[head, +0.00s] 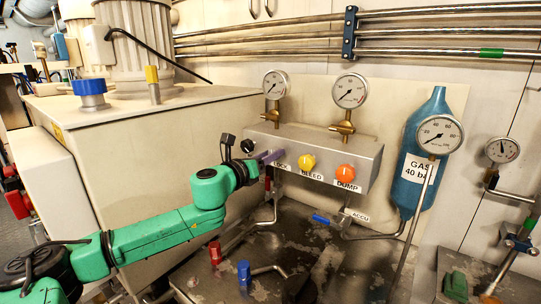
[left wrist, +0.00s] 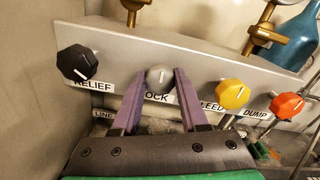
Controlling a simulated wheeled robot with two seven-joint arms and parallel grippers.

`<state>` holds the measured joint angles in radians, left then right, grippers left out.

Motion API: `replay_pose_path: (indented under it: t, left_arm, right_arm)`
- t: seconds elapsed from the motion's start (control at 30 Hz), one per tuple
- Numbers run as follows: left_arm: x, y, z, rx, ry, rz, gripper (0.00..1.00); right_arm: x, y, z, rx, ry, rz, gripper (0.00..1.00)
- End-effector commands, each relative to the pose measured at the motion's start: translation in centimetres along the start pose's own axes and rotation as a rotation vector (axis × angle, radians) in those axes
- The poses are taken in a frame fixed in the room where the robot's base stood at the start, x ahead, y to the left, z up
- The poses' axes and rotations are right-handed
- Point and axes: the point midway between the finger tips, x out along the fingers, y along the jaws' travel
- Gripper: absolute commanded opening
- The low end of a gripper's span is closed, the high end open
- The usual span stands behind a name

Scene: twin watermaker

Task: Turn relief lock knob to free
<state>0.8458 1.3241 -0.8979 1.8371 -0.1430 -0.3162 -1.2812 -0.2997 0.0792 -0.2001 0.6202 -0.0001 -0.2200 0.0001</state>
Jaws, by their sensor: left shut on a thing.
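A grey manifold block (head: 330,144) carries a row of knobs. My left gripper (head: 272,157) reaches its front from the left. In the left wrist view, my left gripper's purple fingers (left wrist: 158,84) lie on both sides of the grey lock knob (left wrist: 159,76) and are shut on it. The knob's light pointer line looks roughly upright, slightly tilted. Its label (left wrist: 157,98) is partly hidden by the fingers. The black relief knob (left wrist: 76,63) is to its left, with a slanted white line. In the head view the fingers hide the lock knob.
The yellow bleed knob (head: 307,162) and orange dump knob (head: 345,173) are to the right. Two gauges (head: 274,84) (head: 350,91) stand on brass fittings above the block. A blue gas bottle (head: 423,165) stands at right. A large beige housing (head: 165,135) is close at left.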

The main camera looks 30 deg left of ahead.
Motion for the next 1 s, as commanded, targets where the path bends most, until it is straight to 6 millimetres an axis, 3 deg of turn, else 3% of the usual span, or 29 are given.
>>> replay_pose_path:
  t: [0.27, 1.0]
  left_arm:
    - [0.0, 0.0, 0.0, -0.173, 0.002, 0.000, 0.00]
    - [0.0, 0.1, 0.0, -0.869, 0.000, -0.001, 0.00]
  right_arm:
    - [-0.5, 0.0, 0.0, 0.000, 0.000, 0.000, 0.00]
    - [-1.5, 0.1, -0.1, 0.000, -0.001, 0.000, 0.00]
